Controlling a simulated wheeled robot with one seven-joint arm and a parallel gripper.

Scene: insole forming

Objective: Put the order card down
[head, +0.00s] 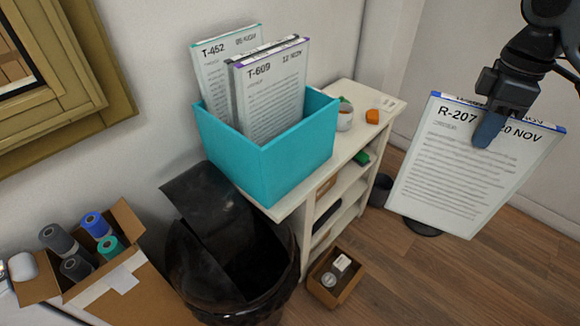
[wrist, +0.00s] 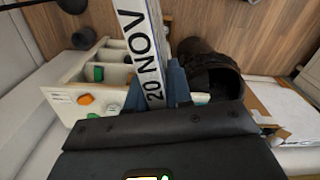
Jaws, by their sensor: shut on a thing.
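The order card (head: 465,175) is a white sheet with a blue top edge, marked R-207 and 20 NOV. My gripper (head: 488,130) is shut on its top edge and holds it hanging, slightly tilted, in the air at the right of the head view. In the wrist view the card (wrist: 140,40) shows edge-on with 20 NOV readable, beside a blue finger of my gripper (wrist: 177,88). A teal box (head: 265,160) on the white shelf unit, left of my gripper, holds upright cards, including T-452 (head: 213,75) and T-609 (head: 270,100).
The white shelf unit (head: 345,165) carries a cup (head: 344,118) and an orange item (head: 372,116). A black bin (head: 235,265) stands in front. A cardboard box (head: 120,280) with several rolls is at lower left. A small brown box (head: 335,277) lies on the floor.

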